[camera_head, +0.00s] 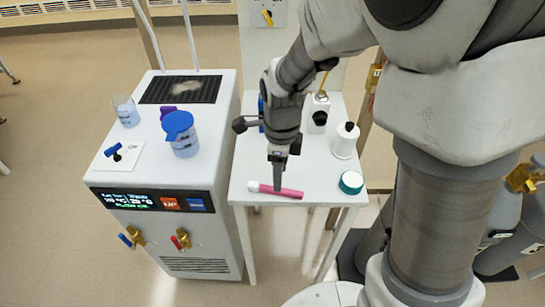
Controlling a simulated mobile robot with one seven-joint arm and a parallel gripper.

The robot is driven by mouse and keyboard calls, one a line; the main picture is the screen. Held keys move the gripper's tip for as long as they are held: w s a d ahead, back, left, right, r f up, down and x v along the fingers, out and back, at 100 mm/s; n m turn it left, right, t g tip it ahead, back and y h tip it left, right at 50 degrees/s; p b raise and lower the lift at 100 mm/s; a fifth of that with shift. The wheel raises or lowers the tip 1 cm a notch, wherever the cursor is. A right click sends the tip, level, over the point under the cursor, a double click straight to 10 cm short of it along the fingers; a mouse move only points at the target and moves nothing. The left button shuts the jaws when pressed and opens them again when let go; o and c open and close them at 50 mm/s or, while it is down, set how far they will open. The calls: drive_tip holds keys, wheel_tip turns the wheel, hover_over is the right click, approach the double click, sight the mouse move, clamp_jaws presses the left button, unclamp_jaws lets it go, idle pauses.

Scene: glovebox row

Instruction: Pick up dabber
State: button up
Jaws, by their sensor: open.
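The dabber appears to be the pink pen-shaped tube (290,193) with a white end, lying on its side near the front edge of the small white table (238,190). The fingers cover a small part of the tube. The gripper is open. I cannot tell whether the fingers touch the tube or stand on both sides of it.
A teal-rimmed white jar (351,183) lies right of the tube. A white bottle (345,141) and a black-knobbed white container (318,113) stand behind. A white chiller unit (165,225) at left carries a blue-lidded beaker (181,135) and a clear beaker (126,111).

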drive_tip(key=f, duration=0.1)
drive_tip(key=f+b, duration=0.1)
drive_tip(key=f, duration=0.3)
drive_tip(key=shift+s+d, duration=0.1)
drive_tip(key=shift+d, duration=0.2)
clamp_jaws()
